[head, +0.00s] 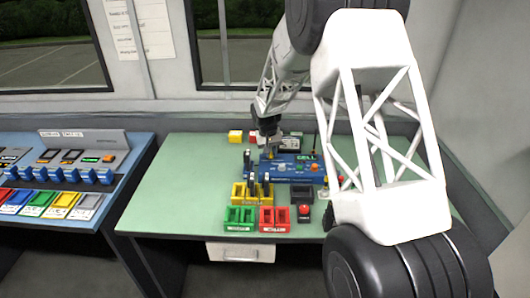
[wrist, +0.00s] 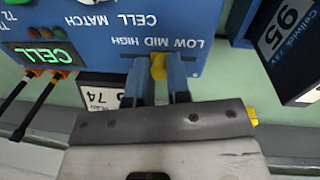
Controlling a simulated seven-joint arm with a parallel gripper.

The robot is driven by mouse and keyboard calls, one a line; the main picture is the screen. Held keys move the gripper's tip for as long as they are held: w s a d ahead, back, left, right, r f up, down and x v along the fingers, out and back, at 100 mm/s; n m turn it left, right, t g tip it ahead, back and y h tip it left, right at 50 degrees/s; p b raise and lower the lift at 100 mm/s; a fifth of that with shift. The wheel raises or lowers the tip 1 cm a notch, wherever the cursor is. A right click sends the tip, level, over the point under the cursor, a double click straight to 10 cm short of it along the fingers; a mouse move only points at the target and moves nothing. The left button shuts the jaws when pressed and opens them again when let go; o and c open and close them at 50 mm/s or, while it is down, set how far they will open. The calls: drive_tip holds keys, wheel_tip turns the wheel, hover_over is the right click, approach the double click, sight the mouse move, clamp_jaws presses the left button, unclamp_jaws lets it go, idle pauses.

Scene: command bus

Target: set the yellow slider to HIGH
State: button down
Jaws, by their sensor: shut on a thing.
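The blue panel (head: 285,172) stands on the green table in the head view. In the wrist view the panel (wrist: 165,18) appears upside down, with LOW, MID and HIGH printed in a row, HIGH on the left of the picture. The yellow slider (wrist: 158,67) sits beside the MID label. My gripper (wrist: 160,76) has one finger on each side of the slider and is shut on it. In the head view my gripper (head: 269,150) reaches down to the panel's back left part, and the slider is too small to make out clearly.
Yellow (head: 240,193), green (head: 239,216) and red (head: 273,217) trays stand in front of the panel. A dark box marked 95 (wrist: 284,40) is close to the gripper in the wrist view. A blue desk (head: 110,160) is at left. The table's front left is clear.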

sight(281, 158)
drive_tip(key=shift+d, duration=2)
drive_tip(key=c, duration=1.1)
unclamp_jaws()
drive_tip(key=shift+o, duration=0.2)
drive_tip(key=shift+r, duration=0.15)
wheel_tip(281, 158, up, 7)
drive_tip(key=shift+a+r, duration=0.2)
drive_tip(key=shift+a, duration=0.25)
drive_tip(key=shift+s+r, duration=0.15)
